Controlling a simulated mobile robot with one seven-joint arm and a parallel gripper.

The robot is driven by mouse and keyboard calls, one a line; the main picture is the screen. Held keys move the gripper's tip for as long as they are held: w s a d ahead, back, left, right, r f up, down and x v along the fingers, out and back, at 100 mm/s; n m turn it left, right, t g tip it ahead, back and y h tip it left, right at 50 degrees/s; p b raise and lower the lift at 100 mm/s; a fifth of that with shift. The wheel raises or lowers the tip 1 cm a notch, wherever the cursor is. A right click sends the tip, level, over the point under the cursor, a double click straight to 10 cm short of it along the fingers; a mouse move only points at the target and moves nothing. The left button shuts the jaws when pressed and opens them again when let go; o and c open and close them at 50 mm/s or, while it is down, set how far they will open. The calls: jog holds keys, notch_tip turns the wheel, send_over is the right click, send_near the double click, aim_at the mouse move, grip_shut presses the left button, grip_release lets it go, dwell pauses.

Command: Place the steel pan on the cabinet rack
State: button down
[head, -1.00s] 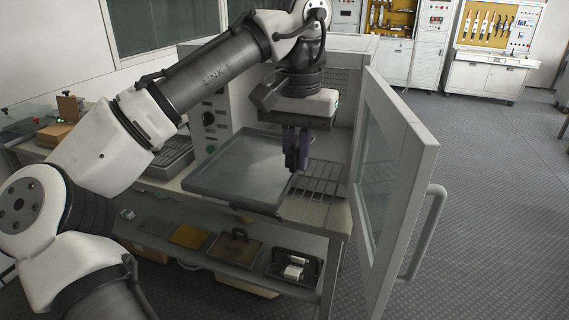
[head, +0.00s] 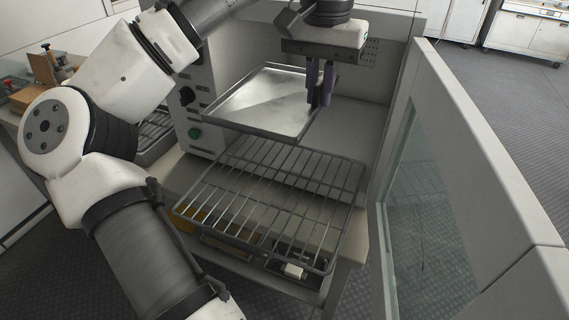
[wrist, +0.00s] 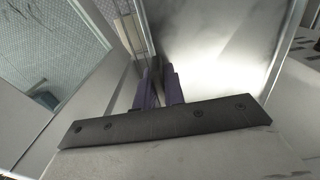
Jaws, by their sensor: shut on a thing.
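The steel pan (head: 262,103) is a shallow rectangular tray in the head view, held in front of the open cabinet (head: 365,118) and beyond the rack's near part. My gripper (head: 319,98) is shut on the pan's right rim. The wire rack (head: 272,190) sticks out of the cabinet toward me, and most of it is bare. The pan appears above the rack's far left part; I cannot tell whether they touch. In the wrist view, the purple fingers (wrist: 158,88) meet at the edge of the bright pan (wrist: 215,40).
The cabinet door (head: 450,160) stands open on the right. A control panel with a green button (head: 194,133) is on the left. A lower shelf under the rack holds several items, including a small white block (head: 293,271). A wooden box (head: 42,68) stands at the far left.

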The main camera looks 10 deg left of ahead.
aim_at(311, 191)
jog(key=shift+w, duration=0.2)
notch_tip(311, 191, down, 20)
jog(key=shift+r+p, duration=0.1)
jog(key=shift+p, duration=0.25)
jog(key=c, duration=1.8)
grip_release()
jog(key=o, duration=0.3)
notch_tip(311, 191, up, 12)
jog(key=shift+b, duration=0.65)
